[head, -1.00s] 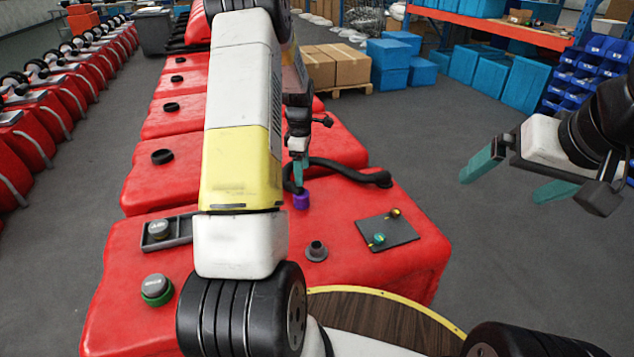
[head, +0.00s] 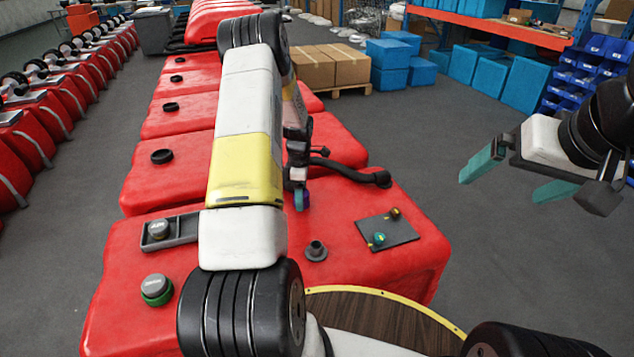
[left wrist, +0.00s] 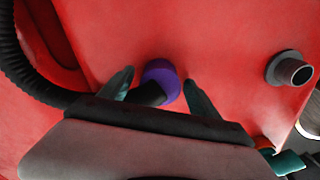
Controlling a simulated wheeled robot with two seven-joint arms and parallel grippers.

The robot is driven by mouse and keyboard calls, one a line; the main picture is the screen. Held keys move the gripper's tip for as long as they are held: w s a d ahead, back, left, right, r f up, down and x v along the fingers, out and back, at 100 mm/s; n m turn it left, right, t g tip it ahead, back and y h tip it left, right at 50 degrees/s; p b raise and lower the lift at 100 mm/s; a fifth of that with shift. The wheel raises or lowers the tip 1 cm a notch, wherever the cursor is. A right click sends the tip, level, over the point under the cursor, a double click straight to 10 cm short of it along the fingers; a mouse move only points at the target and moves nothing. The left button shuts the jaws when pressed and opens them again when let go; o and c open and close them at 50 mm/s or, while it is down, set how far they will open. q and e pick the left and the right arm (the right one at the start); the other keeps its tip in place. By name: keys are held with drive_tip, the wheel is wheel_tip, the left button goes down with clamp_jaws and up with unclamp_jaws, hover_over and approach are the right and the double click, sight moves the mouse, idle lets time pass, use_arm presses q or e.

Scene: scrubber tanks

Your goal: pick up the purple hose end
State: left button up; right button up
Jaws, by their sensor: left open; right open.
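The purple hose end (left wrist: 160,75) is on a black corrugated hose (left wrist: 32,80) over the red tank (head: 380,270). In the left wrist view it lies between the two teal fingers of my open left gripper (left wrist: 158,88), with a gap visible on both sides. In the head view my left gripper (head: 300,198) points down at the purple end and mostly hides it. My right gripper (head: 503,188) is open and empty, over the floor to the right of the tank.
A grey upright pipe stub (head: 316,251) stands on the tank, nearer me. A dark mat (head: 388,233) with small fittings lies to its right. A grey tray with a capped part (head: 160,229) and a green-ringed cap (head: 156,290) are at left. My left arm crosses the middle.

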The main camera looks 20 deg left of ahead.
use_arm(q)
drive_tip(key=c, duration=1.5)
drive_tip(key=shift+o, duration=0.2)
drive_tip(key=shift+r, duration=0.15)
drive_tip(key=shift+r, duration=0.6)
wheel_tip(320, 180, up, 2)
drive_tip(key=shift+r, duration=0.2)
drive_tip(key=s+a, duration=0.3)
drive_tip(key=a, duration=0.1)
drive_tip(key=s+a, duration=0.3)
drive_tip(key=s+a+r, duration=0.1)
drive_tip(key=s+a, duration=0.3)
drive_tip(key=shift+a+r, duration=0.1)
drive_tip(key=shift+a, duration=0.25)
drive_tip(key=shift+s+a+r, duration=0.15)
drive_tip(key=shift+r, duration=0.75)
drive_tip(key=shift+s+a+r, duration=0.1)
drive_tip(key=shift+r, duration=0.8)
